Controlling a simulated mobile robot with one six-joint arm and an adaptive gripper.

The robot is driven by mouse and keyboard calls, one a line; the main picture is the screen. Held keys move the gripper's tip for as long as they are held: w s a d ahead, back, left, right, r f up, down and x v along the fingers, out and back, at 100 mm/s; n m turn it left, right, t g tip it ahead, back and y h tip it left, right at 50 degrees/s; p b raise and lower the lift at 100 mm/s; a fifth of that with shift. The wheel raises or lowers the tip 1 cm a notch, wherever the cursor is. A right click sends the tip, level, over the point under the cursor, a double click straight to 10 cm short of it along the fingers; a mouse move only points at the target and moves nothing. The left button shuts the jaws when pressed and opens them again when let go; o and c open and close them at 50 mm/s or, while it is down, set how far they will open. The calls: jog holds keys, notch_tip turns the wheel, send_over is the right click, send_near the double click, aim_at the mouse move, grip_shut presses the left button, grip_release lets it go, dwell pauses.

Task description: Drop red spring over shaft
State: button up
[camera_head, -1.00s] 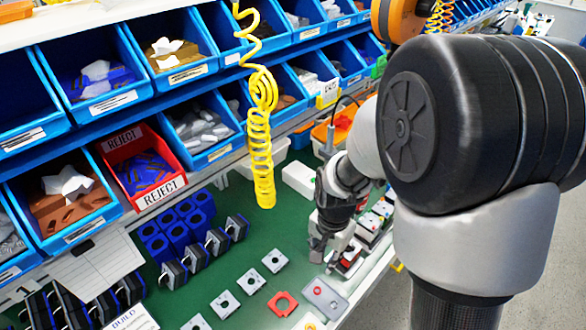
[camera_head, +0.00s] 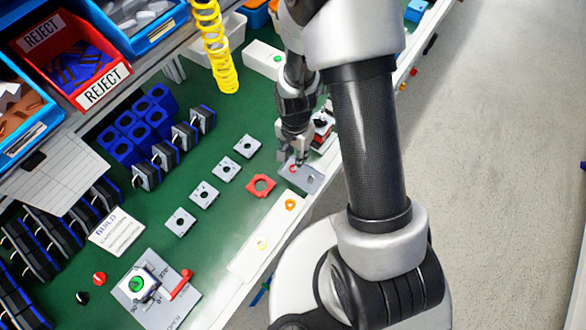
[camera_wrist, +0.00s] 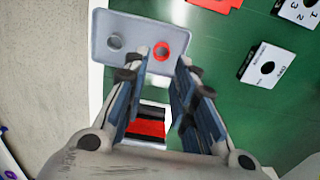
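A small red ring (camera_wrist: 161,50), which looks like the red spring, lies in one recess of a shallow grey tray (camera_wrist: 96,50). The tray also shows in the head view (camera_head: 312,183). My gripper (camera_wrist: 162,62) is open and empty, with its fingertips over the tray edge on either side of the ring in the wrist view. In the head view my gripper (camera_head: 291,158) is low over the tray's far end. A grey fixture (camera_head: 172,312) at the lower left carries a unit with a green top (camera_head: 136,284) and a red handle (camera_head: 182,284). I cannot make out a bare shaft.
A red square plate (camera_head: 261,186) and several grey plates (camera_head: 205,195) lie on the green bench (camera_head: 215,240). A white strip (camera_head: 262,243) with an orange ring (camera_head: 291,204) runs along the front edge.

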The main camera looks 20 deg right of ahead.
aim_at(293, 170)
jog(key=f, duration=0.1)
jog(key=f+b, duration=0.1)
jog(key=f, duration=0.1)
jog(key=f+b, duration=0.1)
jog(key=shift+s+a+f, duration=0.15)
jog(key=shift+s+a, duration=0.05)
jog(key=shift+a, duration=0.1)
jog(key=shift+f, duration=0.5)
jog(key=shift+r, duration=0.1)
jog(key=c, duration=0.4)
